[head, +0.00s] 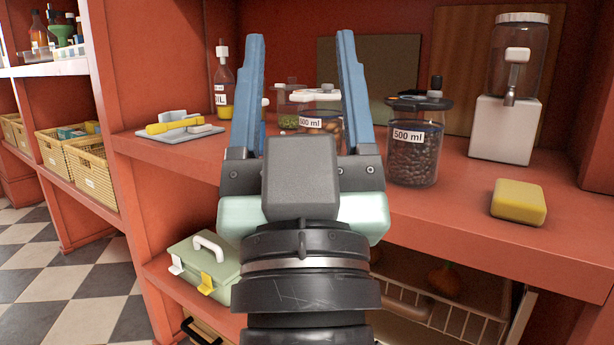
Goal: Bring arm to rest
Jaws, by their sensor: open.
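My gripper (302,100) is in the middle of the head view, with its two blue fingers spread wide apart and pointing up and forward. It is open, and I see nothing held between the fingers. A clear canister with a white lid, labelled 500 ml (318,122), shows behind the gap between the fingers. A second canister with a dark lid and dark beans (412,155) stands on the shelf to the right of the right finger. My gripper's body and wrist hide part of the shelf's front edge.
Below are a green box (205,268) and a wire rack (455,318). Baskets (82,165) stand at left. Checkered floor (60,285) is clear.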

